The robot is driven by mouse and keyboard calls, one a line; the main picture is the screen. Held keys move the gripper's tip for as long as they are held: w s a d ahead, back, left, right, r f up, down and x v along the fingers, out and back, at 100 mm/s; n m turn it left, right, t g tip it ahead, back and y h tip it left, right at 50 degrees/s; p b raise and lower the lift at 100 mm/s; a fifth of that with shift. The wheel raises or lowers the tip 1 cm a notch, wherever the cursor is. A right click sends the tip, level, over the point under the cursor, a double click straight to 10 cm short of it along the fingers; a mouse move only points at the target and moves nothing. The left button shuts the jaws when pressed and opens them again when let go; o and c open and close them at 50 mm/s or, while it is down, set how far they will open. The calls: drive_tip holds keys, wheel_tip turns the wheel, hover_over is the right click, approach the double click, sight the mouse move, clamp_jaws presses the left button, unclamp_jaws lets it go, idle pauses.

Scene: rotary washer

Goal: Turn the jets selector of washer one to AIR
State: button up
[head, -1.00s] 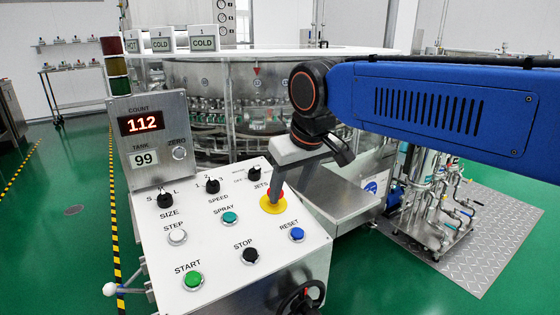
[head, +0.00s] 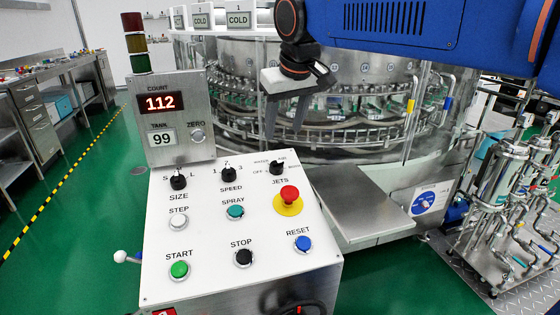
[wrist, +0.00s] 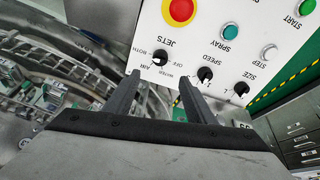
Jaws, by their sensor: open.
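The jets selector (head: 277,168) is a small black knob at the upper right of the white sloping panel, above the word JETS. OFF, WATER, AIR and BOTH are printed around it. In the wrist view the same jets selector (wrist: 160,57) appears upside down, just beyond my fingertips. I cannot tell surely which label its pointer meets. My gripper (head: 270,150) points down near the panel's top edge, above and slightly left of the knob. In the wrist view my gripper (wrist: 160,77) is open and empty, its fingers apart from the knob.
A red emergency button (head: 289,195) on a yellow base lies just below the jets selector. The speed knob (head: 229,174) and size knob (head: 178,182) are to its left. A count display (head: 160,103) stands at the back left. The steel washer carousel (head: 345,90) is behind.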

sight(277, 162)
drive_tip(key=x, duration=1.4)
drive_tip(key=shift+s, duration=0.1)
drive_tip(key=shift+c, duration=0.3)
drive_tip(key=c, duration=1)
